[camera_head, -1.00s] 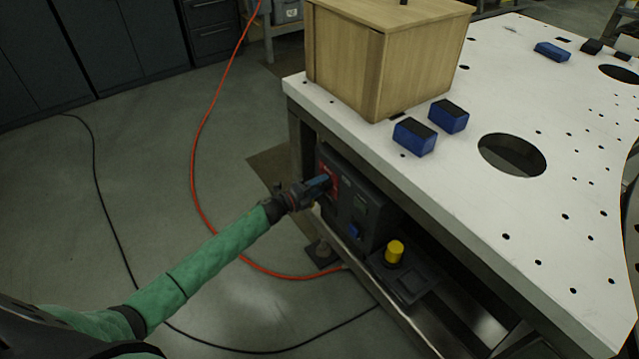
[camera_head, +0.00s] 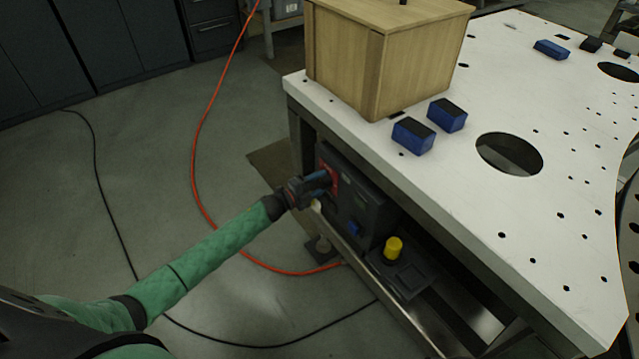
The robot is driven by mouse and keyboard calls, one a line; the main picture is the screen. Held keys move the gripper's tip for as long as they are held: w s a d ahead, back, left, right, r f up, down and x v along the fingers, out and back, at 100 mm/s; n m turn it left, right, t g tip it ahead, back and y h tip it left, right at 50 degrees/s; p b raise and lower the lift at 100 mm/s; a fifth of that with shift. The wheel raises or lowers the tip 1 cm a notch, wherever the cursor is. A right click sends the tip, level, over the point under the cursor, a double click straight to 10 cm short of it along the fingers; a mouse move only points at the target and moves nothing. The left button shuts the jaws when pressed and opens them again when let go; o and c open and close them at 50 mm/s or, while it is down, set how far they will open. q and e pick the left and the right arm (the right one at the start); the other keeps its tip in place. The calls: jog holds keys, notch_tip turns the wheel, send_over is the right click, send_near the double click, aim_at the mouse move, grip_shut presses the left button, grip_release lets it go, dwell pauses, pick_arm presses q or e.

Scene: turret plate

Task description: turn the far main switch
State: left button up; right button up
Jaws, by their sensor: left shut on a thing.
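A dark control box (camera_head: 372,206) is mounted under the near left side of the white table. It has a red panel (camera_head: 332,177) at its far end, where the main switch sits, and a blue part (camera_head: 354,229) lower at its near end. My left gripper (camera_head: 325,179) is at the red panel, shut on the far main switch. The fingers largely hide the switch, so its turn angle cannot be told. My right gripper is not in view.
The white table (camera_head: 470,170) overhangs the box and carries a wooden crate (camera_head: 385,60) and several blue blocks (camera_head: 413,136). A yellow knob (camera_head: 393,247) stands near the box. An orange cable (camera_head: 195,150) and a black cable (camera_head: 97,180) lie on the floor.

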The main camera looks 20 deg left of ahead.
pick_arm(q)
jog(key=shift+a, duration=0.1)
jog(key=o, duration=1)
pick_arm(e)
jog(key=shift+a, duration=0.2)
pick_arm(q)
jog(key=shift+s+a+f, duration=0.15)
jog(key=shift+s+a, duration=0.15)
jog(key=shift+s, duration=0.1)
jog(key=b+v, duration=0.1)
jog(key=v, duration=0.5)
jog(key=shift+s+a+b, duration=0.25)
jog(key=shift+s+b, duration=0.05)
jog(key=shift+b, duration=0.1)
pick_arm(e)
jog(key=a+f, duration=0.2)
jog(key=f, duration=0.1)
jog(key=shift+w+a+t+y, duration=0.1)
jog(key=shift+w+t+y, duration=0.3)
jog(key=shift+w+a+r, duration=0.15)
